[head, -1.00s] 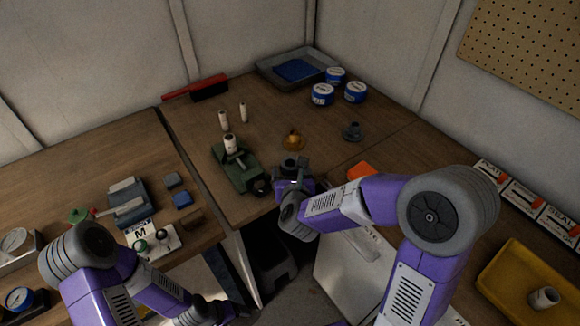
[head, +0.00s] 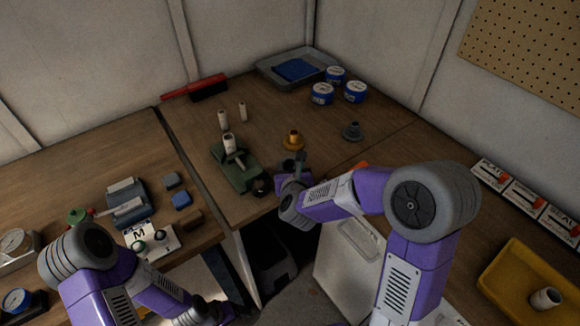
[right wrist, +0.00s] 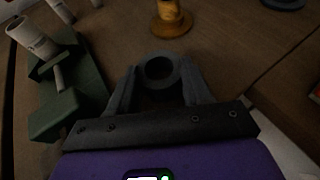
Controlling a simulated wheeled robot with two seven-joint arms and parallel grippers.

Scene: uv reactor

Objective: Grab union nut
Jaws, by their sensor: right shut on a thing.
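A dark grey ring, which looks like the union nut (right wrist: 159,68), sits between the fingertips of my right gripper (right wrist: 158,82) in the right wrist view. The fingers are shut on its sides and its round hole faces the camera. In the head view my right gripper (head: 294,166) is at the front edge of the back table, right of the green vise-like fixture (head: 239,176). The nut is too small and dark there to make out clearly. Of my left arm only links show at lower left; its fingers are not visible.
An amber flanged fitting (head: 293,140) stands just beyond my right gripper, and a grey flanged part (head: 352,131) is farther right. White cylinders (head: 223,120) stand behind the green fixture. Blue-white tins (head: 322,94) and a grey tray (head: 265,72) are at the back.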

